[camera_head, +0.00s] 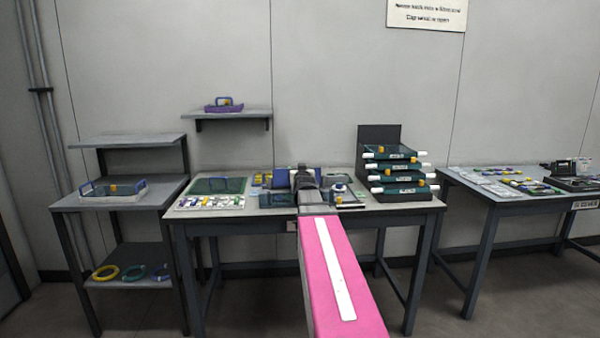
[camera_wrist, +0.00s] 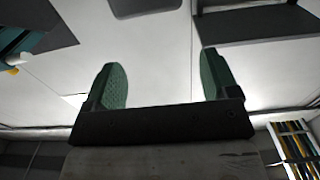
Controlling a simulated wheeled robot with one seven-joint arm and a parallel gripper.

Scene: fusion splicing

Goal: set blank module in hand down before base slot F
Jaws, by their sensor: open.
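My gripper (camera_wrist: 160,62) is open in the wrist view, its two green-padded fingers apart with nothing visible between them. Pale surface shows behind the fingers, with a dark rectangular part (camera_wrist: 262,24) at the upper right. In the head view my arm reaches over the middle workbench (camera_head: 400,207) and hides what lies under its end. I cannot tell which thing is the blank module. Slot F and its letter cannot be made out; blue upright parts (camera_head: 281,178) and a low dark tray (camera_head: 277,199) stand beside my arm's end.
A rack of teal trays (camera_head: 398,171) stands right of my arm. A green mat (camera_head: 216,186) and a tray of coloured parts (camera_head: 210,203) lie left. Shelving (camera_head: 120,200) stands at the left, another bench (camera_head: 485,195) at the right.

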